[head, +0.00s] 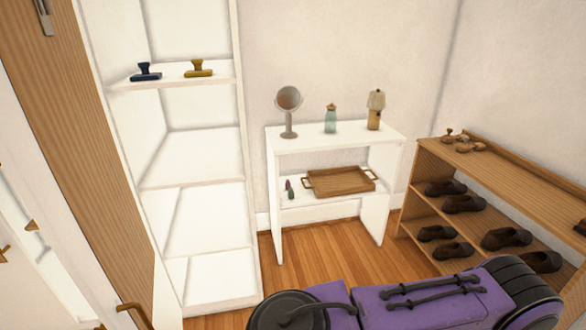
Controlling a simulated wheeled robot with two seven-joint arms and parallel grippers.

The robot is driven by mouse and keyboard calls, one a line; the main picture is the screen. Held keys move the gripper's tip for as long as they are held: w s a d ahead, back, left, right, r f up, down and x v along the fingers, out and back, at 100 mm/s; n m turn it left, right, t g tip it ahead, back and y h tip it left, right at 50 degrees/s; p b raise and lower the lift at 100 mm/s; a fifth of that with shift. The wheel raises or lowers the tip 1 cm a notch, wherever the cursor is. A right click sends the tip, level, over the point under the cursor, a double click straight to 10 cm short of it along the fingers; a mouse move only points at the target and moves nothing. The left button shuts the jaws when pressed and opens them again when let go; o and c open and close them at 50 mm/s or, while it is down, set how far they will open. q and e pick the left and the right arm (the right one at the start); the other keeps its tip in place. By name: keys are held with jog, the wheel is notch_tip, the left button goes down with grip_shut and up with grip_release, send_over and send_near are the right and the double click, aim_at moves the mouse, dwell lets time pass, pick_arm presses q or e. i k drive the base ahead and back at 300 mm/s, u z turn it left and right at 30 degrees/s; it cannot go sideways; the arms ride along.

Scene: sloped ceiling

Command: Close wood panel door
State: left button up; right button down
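The wood panel door (72,125) stands at the left edge of the head view, swung open. It is a tall wood-grained panel with pale edging, seen at a steep slant. A brass-coloured handle (130,309) shows near the bottom of the picture, by the panel's lower end. The top and bottom of the door are cut off. Beside it, the tall white shelf unit (238,140) is open to view. Neither of my grippers is in view. A purple and black part of my own body crosses the bottom right.
A low white shelf (390,133) stands against the back wall, and a wooden shoe rack (475,165) stands at the right. Brass-coloured hooks (31,226) show at the far left. Bare wood floor (318,248) lies in front of the low shelf.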

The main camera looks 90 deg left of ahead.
aim_at(60, 151)
jog(key=i, duration=0.4)
jog(key=u, duration=4.25)
jog(key=i, duration=0.45)
jog(key=k, duration=0.45)
jog(key=z, duration=1.95)
jog(key=i, duration=1.9)
jog(key=u, duration=1.65)
